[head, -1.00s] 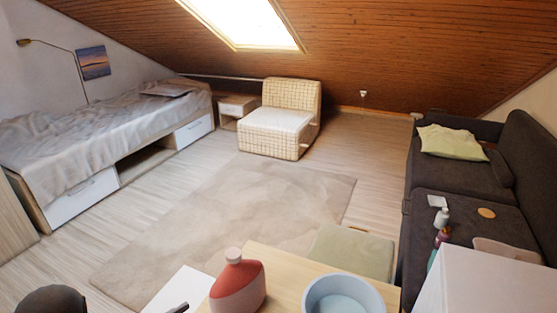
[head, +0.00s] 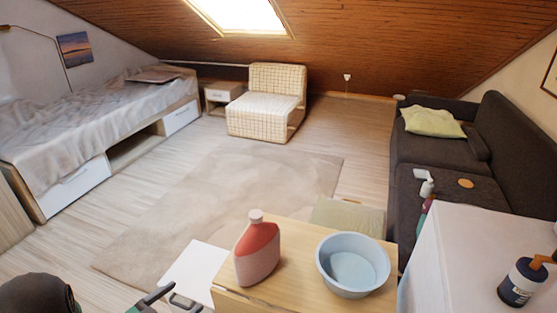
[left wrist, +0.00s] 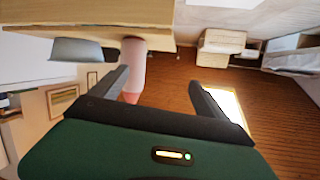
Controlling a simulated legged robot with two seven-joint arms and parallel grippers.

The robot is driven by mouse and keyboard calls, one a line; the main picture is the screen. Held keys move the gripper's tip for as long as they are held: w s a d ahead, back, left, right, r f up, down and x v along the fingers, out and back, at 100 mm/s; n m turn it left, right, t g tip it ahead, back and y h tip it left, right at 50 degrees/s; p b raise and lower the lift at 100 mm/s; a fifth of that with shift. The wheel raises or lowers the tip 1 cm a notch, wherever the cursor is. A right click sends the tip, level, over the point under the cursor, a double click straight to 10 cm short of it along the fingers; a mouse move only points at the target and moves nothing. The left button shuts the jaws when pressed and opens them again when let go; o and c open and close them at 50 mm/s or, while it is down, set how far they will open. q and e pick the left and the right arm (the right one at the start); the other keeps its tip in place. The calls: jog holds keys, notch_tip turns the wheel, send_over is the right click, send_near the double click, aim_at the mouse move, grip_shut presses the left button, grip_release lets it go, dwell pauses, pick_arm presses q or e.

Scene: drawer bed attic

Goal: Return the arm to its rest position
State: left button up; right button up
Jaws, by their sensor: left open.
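My left gripper (head: 180,293) shows at the bottom of the head view, just left of the small wooden table (head: 290,290). In the left wrist view its two dark fingers (left wrist: 160,80) stand wide apart with nothing held between them. The dark rounded part of my left arm (head: 40,297) is at the bottom left corner. A red and pink bottle (head: 257,252) stands upright on the table, to the right of the gripper and apart from it. My right gripper is not in view.
A light blue bowl (head: 352,265) is on the table. A white cabinet top (head: 455,270) with a dark pump bottle (head: 522,283) is at right. A dark sofa (head: 445,150) stands behind it. The rug (head: 220,195) ahead is clear. A bed (head: 90,125) is at left.

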pick_arm(q)
jog(key=s+d+r+n+g+y, duration=0.1)
jog(key=s+d+n+g+y, duration=0.3)
jog(key=s, duration=0.5)
jog(key=s+d+n+g+y, duration=0.35)
jog(key=s+g, duration=0.25)
jog(key=s, duration=0.2)
notch_tip(320, 180, up, 19)
jog(key=a+p, duration=0.1)
jog(key=p, duration=1.8)
jog(key=shift+a+f+p, duration=0.15)
jog(key=shift+f+p, duration=0.05)
jog(key=shift+p, duration=0.1)
